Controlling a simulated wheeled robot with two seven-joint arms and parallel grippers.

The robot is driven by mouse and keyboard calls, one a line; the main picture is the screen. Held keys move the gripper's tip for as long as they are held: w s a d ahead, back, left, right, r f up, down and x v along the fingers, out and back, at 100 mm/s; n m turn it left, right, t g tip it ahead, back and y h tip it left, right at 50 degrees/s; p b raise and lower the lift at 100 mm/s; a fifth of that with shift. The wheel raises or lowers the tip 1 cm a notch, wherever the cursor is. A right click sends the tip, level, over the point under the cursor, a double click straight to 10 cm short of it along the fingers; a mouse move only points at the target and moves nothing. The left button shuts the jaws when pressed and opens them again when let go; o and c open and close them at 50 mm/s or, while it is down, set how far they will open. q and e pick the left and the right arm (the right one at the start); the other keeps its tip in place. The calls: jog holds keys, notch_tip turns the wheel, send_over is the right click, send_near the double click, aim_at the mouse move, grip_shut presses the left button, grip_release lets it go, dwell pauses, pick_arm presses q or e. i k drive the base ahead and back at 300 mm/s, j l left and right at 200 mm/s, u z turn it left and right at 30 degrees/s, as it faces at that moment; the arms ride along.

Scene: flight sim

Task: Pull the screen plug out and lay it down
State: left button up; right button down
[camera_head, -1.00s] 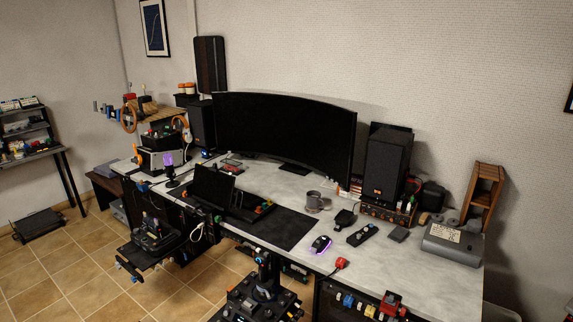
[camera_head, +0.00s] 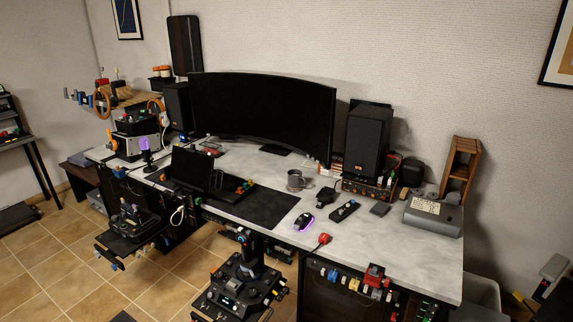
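The wide curved black screen (camera_head: 262,115) stands at the back of the desk, dark. A rail of several coloured plug-like pieces (camera_head: 353,284) hangs under the desk's front edge, with a larger red piece (camera_head: 374,275) at its right. A red plug-like piece (camera_head: 324,239) sits at the desk's front edge. A black block with a lead (camera_head: 326,197) lies on the desktop. I cannot tell which of these, if any, is the screen's plug. Neither of my grippers shows.
The grey desktop (camera_head: 400,262) is bare at the front right. A mug (camera_head: 296,180), lit mouse (camera_head: 304,222), grey box (camera_head: 433,216) and speaker (camera_head: 367,145) stand on it. A joystick stand (camera_head: 240,285) blocks the floor before the desk. Tiled floor is free at the left.

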aim_at(333, 276)
jog(key=i+j+z, duration=0.15)
jog(key=j+z, duration=0.15)
jog(key=z, duration=0.2)
jog(key=i+j+z, duration=0.1)
jog(key=j+z, duration=0.2)
jog(key=z, duration=0.2)
jog(key=j+z, duration=0.35)
jog(key=z, duration=0.15)
jog(key=j+z, duration=0.1)
jog(key=j, duration=0.5)
jog(key=k+j, duration=0.1)
jog(key=j, duration=0.45)
jog(key=j+z, duration=0.15)
jog(key=j, duration=0.45)
jog(key=k, duration=0.05)
